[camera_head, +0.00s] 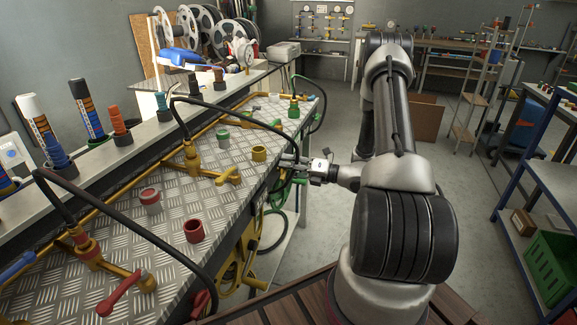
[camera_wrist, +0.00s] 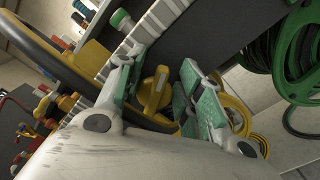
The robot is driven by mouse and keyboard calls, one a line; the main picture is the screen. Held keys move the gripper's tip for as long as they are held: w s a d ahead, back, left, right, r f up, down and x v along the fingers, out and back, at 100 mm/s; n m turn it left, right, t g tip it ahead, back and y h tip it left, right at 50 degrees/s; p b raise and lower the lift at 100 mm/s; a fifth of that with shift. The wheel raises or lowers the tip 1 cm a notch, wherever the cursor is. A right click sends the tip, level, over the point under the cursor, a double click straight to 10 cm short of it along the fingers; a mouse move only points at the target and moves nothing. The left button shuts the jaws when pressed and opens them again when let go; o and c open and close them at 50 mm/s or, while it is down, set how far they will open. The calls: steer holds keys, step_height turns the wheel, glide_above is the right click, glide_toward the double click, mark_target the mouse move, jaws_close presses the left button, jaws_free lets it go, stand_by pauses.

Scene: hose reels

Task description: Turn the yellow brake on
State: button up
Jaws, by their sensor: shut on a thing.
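My gripper (camera_head: 298,166) is at the right edge of the metal bench, just beyond the yellow ring-shaped cup. In the wrist view my gripper (camera_wrist: 165,92) has its two green-padded fingers on either side of the yellow brake (camera_wrist: 155,90), a knob on the dark side face of the bench. The fingers are closed on it. The brake does not show clearly in the head view, where my gripper and the bench edge hide it. The yellow hose reel (camera_head: 236,272) hangs below the bench edge; part of it (camera_wrist: 242,112) shows behind the fingers in the wrist view.
The checker-plate bench top (camera_head: 115,205) carries yellow, red and green valves and cups. A black hose arcs over the bench close to my gripper. A green hose reel (camera_wrist: 305,45) is at the right in the wrist view. A blue shelf rack (camera_head: 545,180) stands right; the floor between is clear.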

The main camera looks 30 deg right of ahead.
steer(key=m, duration=0.2)
steer(key=f+m, duration=0.1)
steer(key=m, duration=0.2)
steer(key=shift+w+d+m, duration=0.1)
steer(key=shift+d+m, duration=0.05)
steer(key=shift+m, duration=0.15)
stand_by(0.4)
steer(key=o, duration=1)
steer(key=v, duration=1.2)
